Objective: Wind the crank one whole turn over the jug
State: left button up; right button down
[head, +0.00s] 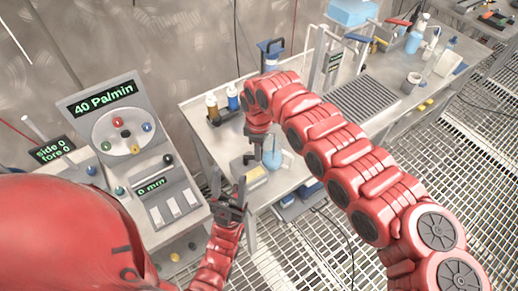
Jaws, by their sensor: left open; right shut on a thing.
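My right gripper (256,146) reaches down over the steel table, at the end of the red arm that arches in from the right. It is shut on a small dark part that seems to be the crank; the fingers and arm hide most of it. A pale blue, see-through jug (273,157) stands on the table just right of this gripper, partly hidden by the arm. My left gripper (233,203) is open and empty, fingers up, in front of the table's near left corner and apart from the jug.
A grey console (122,140) with a dial, buttons and a "40 Pa/min" display stands at the left. Brown and dark blue bottles (212,108) stand at the table's back left. A ribbed drain plate (363,97) and several bottles lie to the right. The floor is steel grating (300,250).

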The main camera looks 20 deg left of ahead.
jog(key=shift+s+m+b, duration=0.25)
jog(key=shift+s+m, duration=0.2)
jog(key=shift+m, duration=0.8)
jog(key=shift+s+m+b, duration=0.25)
jog(key=shift+s+m, duration=0.2)
jog(key=shift+m, duration=0.8)
jog(key=c, duration=1)
grip_release()
jog(key=shift+r, duration=0.1)
